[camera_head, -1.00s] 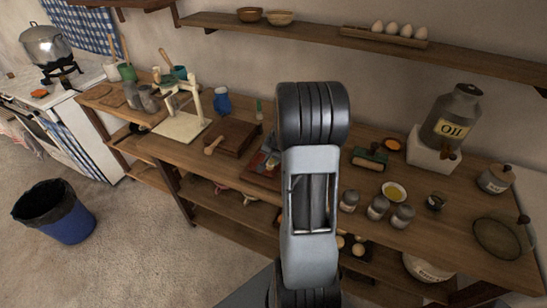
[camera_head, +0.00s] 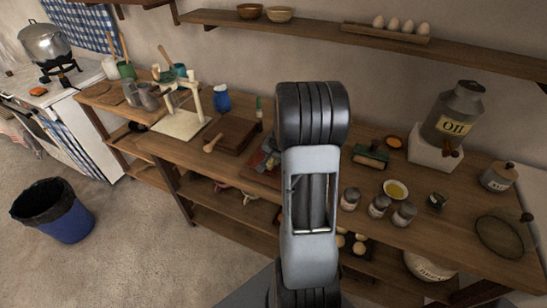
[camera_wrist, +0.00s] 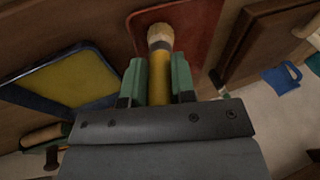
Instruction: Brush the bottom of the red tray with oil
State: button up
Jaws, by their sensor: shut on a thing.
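My gripper (camera_wrist: 157,85) is shut on the brush (camera_wrist: 159,68), which has a yellow handle and pale bristles. The bristles point away from my gripper and overlap the red tray (camera_wrist: 198,22) in the wrist view. I cannot tell whether they touch its bottom. In the head view my arm hides most of the red tray and the brush. The grey oil can (camera_head: 455,112), labelled OIL, stands on a white block at the back right.
A blue-rimmed tray with a yellow inside (camera_wrist: 68,82) lies left of the red tray in the wrist view. A wooden board (camera_head: 232,134) and a blue jug (camera_head: 221,98) stand left of my arm.

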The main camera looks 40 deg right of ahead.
jog(key=shift+w+d, duration=0.3)
jog(key=shift+d, duration=0.3)
jog(key=shift+w+d, duration=0.3)
jog(key=shift+d, duration=0.35)
jog(key=shift+w+d, duration=0.3)
jog(key=shift+d, duration=0.3)
jog(key=shift+w+d+b, duration=0.15)
jog(key=shift+w+d, duration=0.25)
jog(key=shift+d, duration=0.4)
jog(key=shift+w+d+b, duration=0.15)
jog(key=shift+w+d, duration=0.25)
jog(key=shift+d, duration=0.35)
jog(key=shift+d+f, duration=0.1)
jog(key=shift+f, duration=0.05)
jog(key=shift+s+a+b, duration=0.3)
jog(key=shift+s+a, duration=0.1)
jog(key=shift+a, duration=0.4)
jog(key=shift+s+a+b, duration=0.25)
jog(key=shift+s+a, duration=0.15)
jog(key=shift+a, duration=0.45)
jog(key=shift+s+a+b, duration=0.3)
jog(key=shift+s+a, duration=0.1)
jog(key=shift+a, duration=0.4)
jog(key=shift+s+a, duration=0.3)
jog(key=shift+a, duration=0.25)
jog(key=shift+s+a, duration=0.25)
jog(key=shift+a, duration=0.25)
